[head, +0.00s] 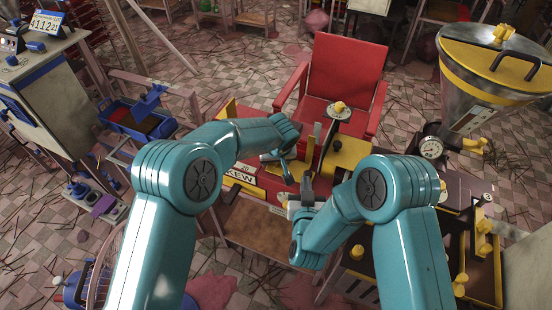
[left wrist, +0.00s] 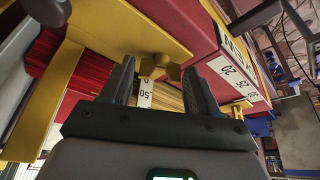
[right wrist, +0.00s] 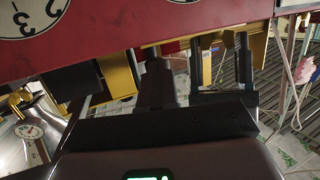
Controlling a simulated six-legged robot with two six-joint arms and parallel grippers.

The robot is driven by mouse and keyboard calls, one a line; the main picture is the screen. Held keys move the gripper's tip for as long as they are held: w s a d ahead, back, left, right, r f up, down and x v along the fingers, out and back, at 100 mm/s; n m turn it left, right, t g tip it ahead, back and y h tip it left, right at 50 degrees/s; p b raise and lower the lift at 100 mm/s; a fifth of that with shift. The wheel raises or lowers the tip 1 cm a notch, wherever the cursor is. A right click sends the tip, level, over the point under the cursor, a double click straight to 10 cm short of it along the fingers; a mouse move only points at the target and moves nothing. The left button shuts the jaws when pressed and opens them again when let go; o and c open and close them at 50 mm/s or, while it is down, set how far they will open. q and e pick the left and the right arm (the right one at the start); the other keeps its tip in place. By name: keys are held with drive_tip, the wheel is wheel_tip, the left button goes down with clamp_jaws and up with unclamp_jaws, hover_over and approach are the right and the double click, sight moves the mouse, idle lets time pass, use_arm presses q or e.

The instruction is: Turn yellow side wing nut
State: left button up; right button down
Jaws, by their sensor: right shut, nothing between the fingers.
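A yellow wing nut (left wrist: 153,66) shows in the left wrist view on a yellow bar, between and just beyond my left fingertips. My left gripper (left wrist: 158,72) is open around the line of this nut; contact cannot be told. In the head view my left gripper (head: 287,165) is at the red and yellow extruder (head: 246,180), and the nut is hard to make out there. My right gripper (head: 304,194) is shut and empty near the extruder's front. In the right wrist view my right gripper (right wrist: 200,60) is below the red dial panel (right wrist: 110,22).
A red chair (head: 345,68) stands behind the extruder. A steel hopper with a yellow band (head: 480,85) and a gauge (head: 431,148) stand at the right. A white cabinet (head: 50,95) and blue bin (head: 135,120) are at the left. Sticks litter the floor.

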use_arm(q)
drive_tip(key=c, duration=0.6)
drive_tip(key=shift+a+m+h, duration=0.15)
drive_tip(key=shift+m+h, duration=0.85)
drive_tip(key=shift+m, duration=1.4)
drive_tip(key=shift+c, duration=0.2)
drive_tip(key=o, duration=1.1)
drive_tip(key=shift+c, duration=0.2)
drive_tip(key=shift+r, duration=0.1)
drive_tip(key=v, duration=1.2)
drive_tip(key=shift+w, duration=0.1)
drive_tip(key=d+v, duration=0.1)
drive_tip(key=v, duration=1.1)
drive_tip(key=shift+a, duration=0.4)
